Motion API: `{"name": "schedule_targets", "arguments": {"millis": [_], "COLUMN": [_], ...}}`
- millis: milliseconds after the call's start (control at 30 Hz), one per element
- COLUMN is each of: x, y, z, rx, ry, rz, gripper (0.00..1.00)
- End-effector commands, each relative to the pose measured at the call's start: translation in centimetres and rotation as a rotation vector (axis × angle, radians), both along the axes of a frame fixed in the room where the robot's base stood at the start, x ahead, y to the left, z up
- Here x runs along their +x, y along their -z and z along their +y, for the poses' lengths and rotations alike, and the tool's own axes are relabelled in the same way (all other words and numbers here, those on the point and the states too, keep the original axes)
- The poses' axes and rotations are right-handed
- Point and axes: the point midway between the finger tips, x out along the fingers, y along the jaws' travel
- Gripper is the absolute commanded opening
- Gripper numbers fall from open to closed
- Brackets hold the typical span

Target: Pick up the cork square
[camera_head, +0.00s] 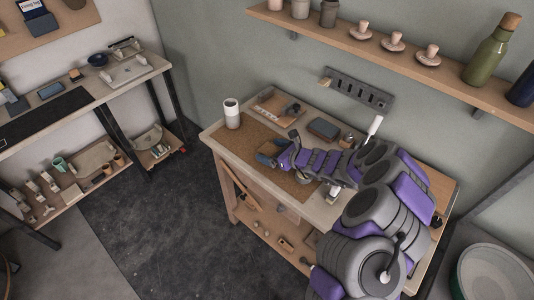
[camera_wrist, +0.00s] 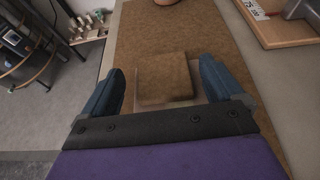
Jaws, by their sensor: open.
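The cork square (camera_wrist: 164,77) is a small brown block in the wrist view. It lies on or just above a paler flat piece (camera_wrist: 196,80) whose edge shows at its right, over the brown cork mat (camera_wrist: 140,35). My gripper (camera_wrist: 160,88) is open, with one blue finger on each side of the square and a gap on both sides. The square's near edge is close to the dark gripper body. In the head view my gripper (camera_head: 268,155) is low over the cork mat (camera_head: 236,141) on the wooden bench; the square cannot be made out there.
A white cup (camera_head: 232,113) stands at the mat's far left corner. A wooden tray (camera_head: 279,105) and a grey-blue box (camera_head: 323,129) lie behind my gripper. A shelf (camera_head: 400,58) with cups and bottles hangs above. The mat's left part is clear.

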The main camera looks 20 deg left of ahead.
Motion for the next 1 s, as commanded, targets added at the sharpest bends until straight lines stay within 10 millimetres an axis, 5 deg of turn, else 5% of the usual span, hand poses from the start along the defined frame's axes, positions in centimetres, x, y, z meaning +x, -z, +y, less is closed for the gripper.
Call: {"name": "schedule_targets", "arguments": {"millis": [267,867,1000], "x": [0.09,0.02,0.00], "y": [0.54,0.82,0.85], "z": [0.01,0.24,0.24], "rx": [-0.005,-0.010,-0.011], "ry": [0.001,0.000,-0.001], "rz": [0.007,0.009,0.010], "gripper": [0.94,0.35,0.34]}}
